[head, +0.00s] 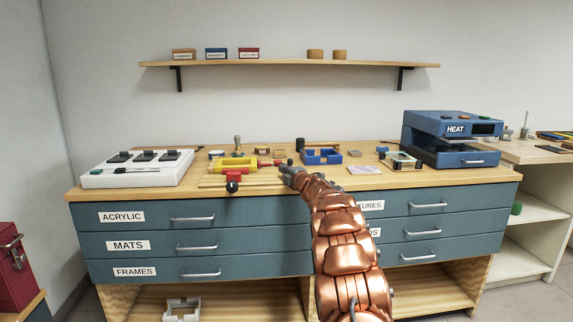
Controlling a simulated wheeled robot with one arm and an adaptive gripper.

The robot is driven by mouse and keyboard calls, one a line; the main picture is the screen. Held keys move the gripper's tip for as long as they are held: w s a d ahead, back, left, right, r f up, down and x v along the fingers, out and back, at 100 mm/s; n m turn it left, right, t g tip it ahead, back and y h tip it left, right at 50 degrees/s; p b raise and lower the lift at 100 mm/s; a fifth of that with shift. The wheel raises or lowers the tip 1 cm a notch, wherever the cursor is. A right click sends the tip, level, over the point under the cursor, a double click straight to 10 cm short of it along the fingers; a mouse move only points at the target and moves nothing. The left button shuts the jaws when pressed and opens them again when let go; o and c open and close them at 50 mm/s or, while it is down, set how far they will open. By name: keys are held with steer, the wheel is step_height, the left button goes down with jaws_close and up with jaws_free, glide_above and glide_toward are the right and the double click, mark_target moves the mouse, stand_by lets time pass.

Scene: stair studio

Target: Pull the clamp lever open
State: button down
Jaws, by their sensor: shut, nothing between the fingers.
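A yellow clamp frame (236,164) sits on the wooden bench top, left of centre in the head view. A red lever with a dark knob (232,186) sticks out at its front, near the bench's front edge. Another red part lies along the clamp's right side; at this size I cannot tell which red part is the clamp lever. My gripper (284,169), small and dark at the end of the copper arm, is shut and empty just right of the clamp. Whether it touches the red part is too small to tell.
A white panel with black switches (137,168) stands left of the clamp. A blue tray (321,157) is behind and right of my gripper, and a blue heat press (449,139) stands at the right. Teal drawers (190,246) are below the bench top.

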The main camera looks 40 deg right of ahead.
steer(key=shift+p+x, duration=0.95)
steer(key=shift+x, duration=0.9)
steer(key=shift+w+d+p, duration=0.15)
steer(key=shift+w+p, duration=0.2)
steer(key=shift+w, duration=0.1)
steer(key=shift+w+r+p, duration=0.25)
steer(key=shift+w+p, duration=0.05)
steer(key=shift+w, duration=0.05)
steer(key=shift+w+d+f+p, duration=0.15)
steer(key=shift+w+p, duration=0.25)
steer(key=shift+p, duration=0.05)
steer(key=shift+w+d+p, duration=0.1)
steer(key=shift+w+p, duration=0.3)
steer(key=shift+p, duration=0.1)
steer(key=shift+s+d+f+p, duration=0.1)
steer(key=shift+s+d, duration=0.3)
steer(key=shift+d, duration=0.2)
steer(key=shift+s+d+p, duration=0.15)
steer(key=shift+s+d, duration=0.2)
steer(key=shift+d, duration=0.2)
steer(key=shift+s+d+p, duration=0.1)
steer(key=shift+s+d, duration=0.3)
steer(key=shift+d, duration=0.2)
steer(key=shift+d, duration=0.1)
steer(key=shift+p, duration=0.35)
